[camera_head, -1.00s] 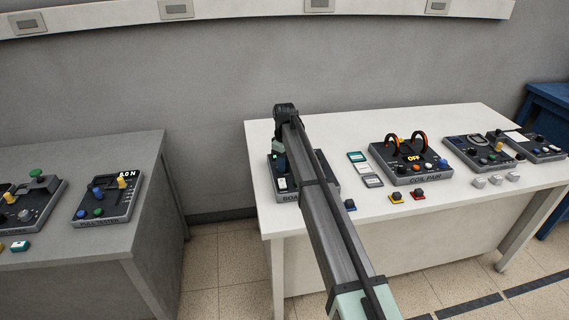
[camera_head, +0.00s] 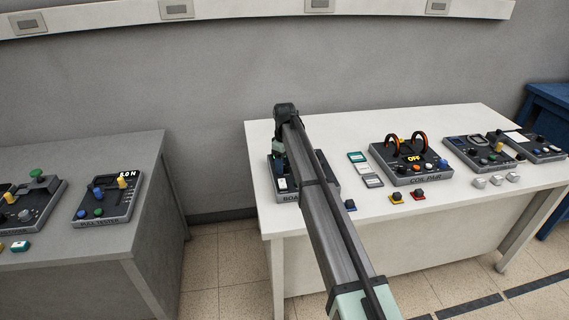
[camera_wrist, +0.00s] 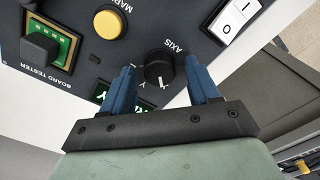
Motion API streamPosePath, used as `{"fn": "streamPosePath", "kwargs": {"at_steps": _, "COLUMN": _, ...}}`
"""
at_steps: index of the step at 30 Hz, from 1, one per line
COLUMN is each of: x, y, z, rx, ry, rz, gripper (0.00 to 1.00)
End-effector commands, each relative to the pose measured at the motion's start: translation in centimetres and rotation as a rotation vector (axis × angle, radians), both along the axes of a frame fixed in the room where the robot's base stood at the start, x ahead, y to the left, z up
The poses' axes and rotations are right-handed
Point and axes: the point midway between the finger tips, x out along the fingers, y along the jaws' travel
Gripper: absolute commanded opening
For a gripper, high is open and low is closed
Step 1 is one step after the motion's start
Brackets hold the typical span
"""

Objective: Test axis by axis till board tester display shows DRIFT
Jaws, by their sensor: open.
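The board tester (camera_head: 282,196) sits at the left end of the white table, mostly hidden behind my arm in the head view. In the wrist view its dark panel (camera_wrist: 195,22) appears upside down. My gripper (camera_wrist: 160,66) is open, with its blue fingers on either side of the black AXIS knob (camera_wrist: 159,67). The knob's white pointer faces the gripper body. A yellow button (camera_wrist: 109,23) and a green board (camera_wrist: 62,43) in a socket also show.
A white rocker switch (camera_wrist: 235,18) is near the right finger. The coil pair (camera_head: 408,160), showing OFF, stands right of my arm. The grey table (camera_head: 150,160) at left holds the pull tester (camera_head: 107,199).

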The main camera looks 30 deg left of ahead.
Motion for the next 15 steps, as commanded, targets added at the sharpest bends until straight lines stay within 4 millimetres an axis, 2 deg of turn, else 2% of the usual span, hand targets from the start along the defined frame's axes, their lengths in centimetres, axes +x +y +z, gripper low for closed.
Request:
{"fn": "streamPosePath", "kwargs": {"at_steps": 4, "x": 0.0, "y": 0.0, "z": 1.2, "rx": 0.001, "ry": -0.001, "rz": 0.0, "gripper": 0.6}}
{"fn": "streamPosePath", "kwargs": {"at_steps": 8, "x": 0.0, "y": 0.0, "z": 3.2, "rx": 0.001, "ry": -0.001, "rz": 0.0, "gripper": 0.6}}
{"fn": "streamPosePath", "kwargs": {"at_steps": 15, "x": 0.1, "y": 0.1, "z": 8.0, "rx": 0.002, "ry": -0.002, "rz": 0.0, "gripper": 0.6}}
